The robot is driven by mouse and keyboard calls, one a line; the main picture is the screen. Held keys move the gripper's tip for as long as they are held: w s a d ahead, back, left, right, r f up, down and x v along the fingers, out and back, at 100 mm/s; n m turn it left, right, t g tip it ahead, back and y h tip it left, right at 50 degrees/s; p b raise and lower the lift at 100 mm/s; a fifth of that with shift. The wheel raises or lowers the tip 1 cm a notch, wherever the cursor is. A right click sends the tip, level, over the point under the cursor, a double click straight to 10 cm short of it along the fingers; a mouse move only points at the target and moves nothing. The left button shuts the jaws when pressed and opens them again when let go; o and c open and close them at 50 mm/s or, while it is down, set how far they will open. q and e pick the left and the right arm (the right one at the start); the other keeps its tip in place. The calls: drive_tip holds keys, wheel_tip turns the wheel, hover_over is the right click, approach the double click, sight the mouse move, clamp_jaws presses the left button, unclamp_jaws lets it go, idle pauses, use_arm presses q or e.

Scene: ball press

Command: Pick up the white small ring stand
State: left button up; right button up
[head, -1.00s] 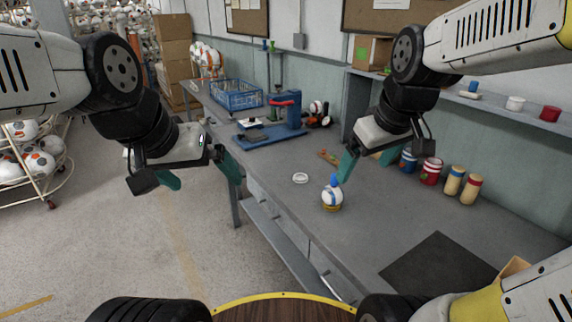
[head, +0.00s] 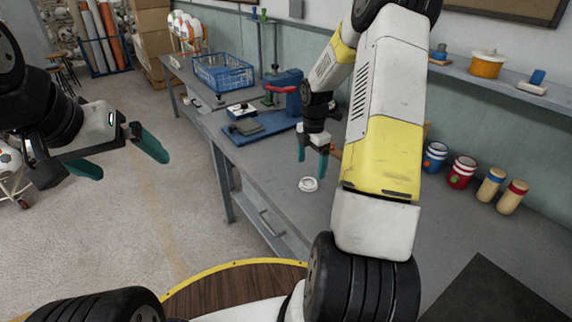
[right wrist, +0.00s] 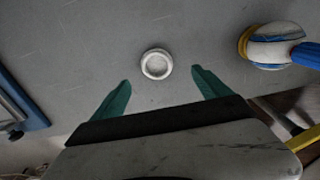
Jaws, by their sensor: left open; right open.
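The white small ring stand (head: 308,184) lies flat on the grey workbench (head: 262,172). In the right wrist view the ring stand (right wrist: 156,64) sits centred just beyond the fingertips, with bare bench around it. My right gripper (head: 312,158) is open and empty, pointing down above the bench beside the ring; its fingers (right wrist: 160,82) straddle the ring's line without touching it. My left gripper (head: 128,160) is open and empty, out over the floor to the left of the bench.
A blue-and-white ball on a yellow base (right wrist: 268,46) stands right of the ring in the wrist view; my right arm hides it in the head view. A blue press (head: 288,92) and blue crate (head: 222,74) stand farther back. Paint cans (head: 461,172) and wooden cylinders (head: 490,185) line the wall.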

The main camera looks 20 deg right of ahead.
sight(308, 184)
drive_tip(key=f, duration=0.7)
drive_tip(key=shift+w+a+f, duration=0.1)
drive_tip(key=shift+w, duration=0.25)
drive_tip(key=shift+c, duration=0.2)
drive_tip(key=c, duration=1.4)
